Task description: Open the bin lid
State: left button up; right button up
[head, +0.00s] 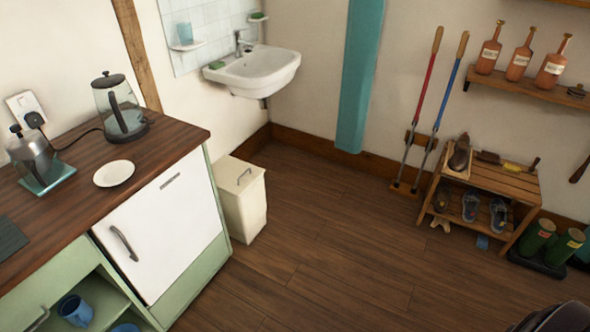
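A cream bin (243,203) stands on the wooden floor against the end of the kitchen counter. Its lid (240,176) is closed, with a thin dark handle (244,176) on top. Neither of my grippers shows in the head view. A dark rounded shape at the bottom right corner is cut off by the frame, and I cannot tell what it is.
The counter (150,150) with a white-fronted fridge (163,230) stands left of the bin. A white sink (258,72) is on the wall behind it. A wooden shoe rack (500,180) and green boots (537,238) are at the right. The floor (330,235) between is clear.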

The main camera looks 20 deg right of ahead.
aim_at(232, 175)
jog(key=z, duration=0.25)
jog(key=u, duration=0.5)
jog(key=i+l+u, duration=0.6)
jog(key=l, duration=0.35)
jog(key=i+l+u, duration=0.2)
jog(key=l, duration=0.2)
jog(key=i, duration=0.05)
